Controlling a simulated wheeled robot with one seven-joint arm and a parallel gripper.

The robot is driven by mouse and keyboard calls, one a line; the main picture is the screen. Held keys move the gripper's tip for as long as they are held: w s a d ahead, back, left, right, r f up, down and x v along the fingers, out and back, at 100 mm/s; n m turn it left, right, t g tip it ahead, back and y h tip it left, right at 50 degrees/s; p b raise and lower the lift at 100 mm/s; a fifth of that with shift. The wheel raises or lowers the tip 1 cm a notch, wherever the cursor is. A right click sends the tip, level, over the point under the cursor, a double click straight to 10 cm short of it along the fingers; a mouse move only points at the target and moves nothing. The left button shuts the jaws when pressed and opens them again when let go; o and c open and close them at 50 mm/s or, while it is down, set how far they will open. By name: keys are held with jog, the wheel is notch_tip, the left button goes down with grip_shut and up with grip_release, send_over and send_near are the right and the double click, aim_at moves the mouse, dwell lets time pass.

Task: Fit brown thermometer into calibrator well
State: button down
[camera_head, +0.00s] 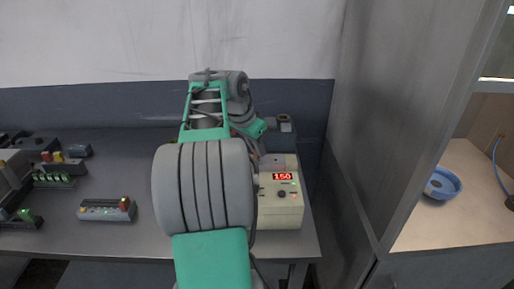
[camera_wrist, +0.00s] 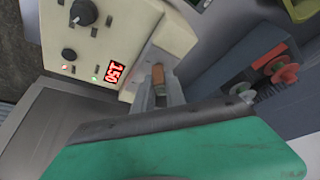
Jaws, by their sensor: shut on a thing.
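The calibrator (camera_head: 281,212) is a beige box at the right end of the bench, with a red display reading 150. It also shows at the upper left of the wrist view (camera_wrist: 112,28). My gripper (camera_wrist: 158,88) is shut on the brown thermometer (camera_wrist: 158,75), a short brown piece between the fingertips, over the calibrator's top. The thermometer's lower end and the well opening are hidden, so I cannot tell whether it is in the well. In the head view my arm hides the fingers and the thermometer.
A dark block with red and green knobs (camera_wrist: 275,70) stands beside the calibrator. A small grey device (camera_head: 107,209) and other instruments lie on the left of the bench (camera_head: 130,155). A tall grey panel (camera_head: 400,110) rises at right. A blue bowl (camera_head: 442,184) sits beyond it.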

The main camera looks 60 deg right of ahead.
jog(key=shift+f+b, duration=0.35)
jog(key=shift+f, duration=0.1)
jog(key=c, duration=1.3)
grip_release()
jog(key=s+p+v, duration=0.1)
jog(key=p+v, duration=0.1)
jog(key=v, duration=0.5)
jog(key=shift+w+r, duration=0.45)
jog(key=shift+w, duration=0.1)
jog(key=shift+a, duration=0.2)
